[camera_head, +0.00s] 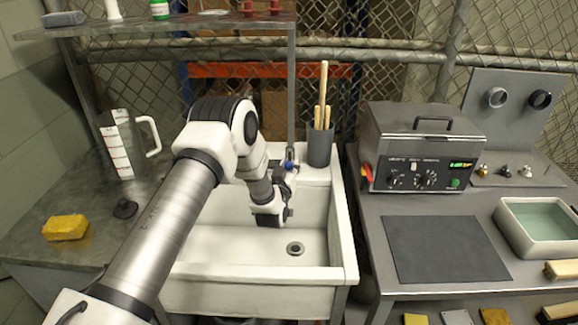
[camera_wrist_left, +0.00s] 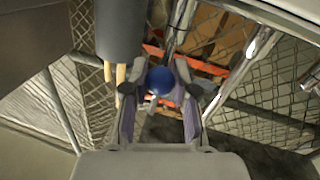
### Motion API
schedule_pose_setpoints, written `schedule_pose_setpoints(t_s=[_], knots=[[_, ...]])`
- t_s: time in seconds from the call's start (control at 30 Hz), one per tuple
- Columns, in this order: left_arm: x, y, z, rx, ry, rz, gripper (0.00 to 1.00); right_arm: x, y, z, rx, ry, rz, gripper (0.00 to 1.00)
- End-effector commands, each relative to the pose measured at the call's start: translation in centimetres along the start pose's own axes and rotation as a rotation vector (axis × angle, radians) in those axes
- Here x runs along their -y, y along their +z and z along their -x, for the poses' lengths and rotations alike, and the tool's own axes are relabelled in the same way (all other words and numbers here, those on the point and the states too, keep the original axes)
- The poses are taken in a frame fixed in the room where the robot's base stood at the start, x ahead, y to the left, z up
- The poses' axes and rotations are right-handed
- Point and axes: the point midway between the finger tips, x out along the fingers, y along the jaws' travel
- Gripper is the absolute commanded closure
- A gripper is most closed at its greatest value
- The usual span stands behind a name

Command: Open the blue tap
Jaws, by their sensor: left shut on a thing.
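The blue tap (camera_head: 288,165) is at the back of the white sink (camera_head: 345,255), mostly hidden behind my left gripper in the head view. In the left wrist view the round blue tap knob (camera_wrist_left: 160,81) sits between the two fingers. My left gripper (camera_head: 290,172) reaches over the sink from the left and is shut on the blue knob. It also shows in the left wrist view (camera_wrist_left: 160,95), with a finger on each side of the knob. My right gripper is in neither view.
A grey holder (camera_head: 320,148) with wooden handles stands close right of the tap. A shelf (camera_head: 200,22) and its post are behind. A measuring jug (camera_head: 122,145) and yellow sponge (camera_head: 65,227) are left. A grey ultrasonic cleaner (camera_head: 422,145) stands on the right bench.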

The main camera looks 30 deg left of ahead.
Motion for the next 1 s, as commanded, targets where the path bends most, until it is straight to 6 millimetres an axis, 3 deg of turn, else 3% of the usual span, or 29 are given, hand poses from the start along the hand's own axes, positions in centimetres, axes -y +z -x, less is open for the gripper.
schedule_pose_setpoints(t_s=[0.27, 0.7, 1.0], knots=[[-1.0, 0.5, -0.3, -0.021, -0.088, 0.0, 1.0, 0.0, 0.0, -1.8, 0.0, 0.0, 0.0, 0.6], [-3.7, 1.1, -1.5, -0.079, -0.383, 0.002, 1.0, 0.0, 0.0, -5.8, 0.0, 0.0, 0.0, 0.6], [-4.6, 1.0, -2.3, -0.103, -0.515, 0.002, 1.0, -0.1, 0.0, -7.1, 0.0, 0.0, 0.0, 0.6]])
